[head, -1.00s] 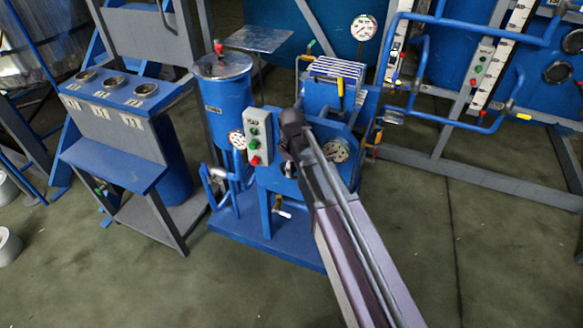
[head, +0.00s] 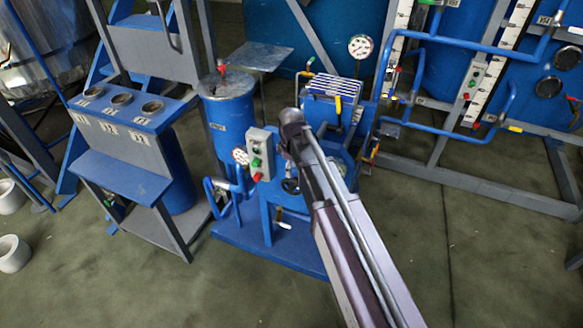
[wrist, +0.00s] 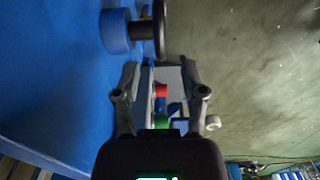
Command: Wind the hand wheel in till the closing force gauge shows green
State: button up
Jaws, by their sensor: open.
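The hand wheel (wrist: 160,30) shows edge-on as a dark rim at the top of the wrist view, with a blue hub (wrist: 115,31) joining it to a blue panel. In the head view a dark wheel (head: 290,186) shows just left of my arm. My gripper (wrist: 157,68) is open and empty, its fingers just below the wheel in the wrist view and apart from it. In the head view my arm hides the gripper. A dial (head: 342,167) on the blue machine is mostly covered by my arm, and its reading and colour cannot be told.
A grey control box (head: 257,153) with red and green buttons stands left of my arm. Another white gauge (head: 240,156) is beside it. A blue vessel (head: 229,120) and a bench with cups (head: 125,115) stand left. Open floor (head: 480,260) lies to the right.

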aim_at(291, 179)
jog(key=shift+s+d+r+p, duration=0.1)
jog(key=shift+d+r+p, duration=0.05)
jog(key=shift+r+p, duration=1.1)
jog(key=shift+d+r+p, duration=0.1)
jog(key=shift+r+p, duration=0.95)
jog(key=shift+r, duration=0.35)
jog(key=shift+a+r+p, duration=0.25)
jog(key=shift+r+p, duration=0.15)
jog(key=shift+f, duration=0.15)
notch_tip(291, 179, down, 14)
jog(key=b, duration=1.3)
jog(key=shift+r+b, duration=0.25)
jog(key=shift+b, duration=0.15)
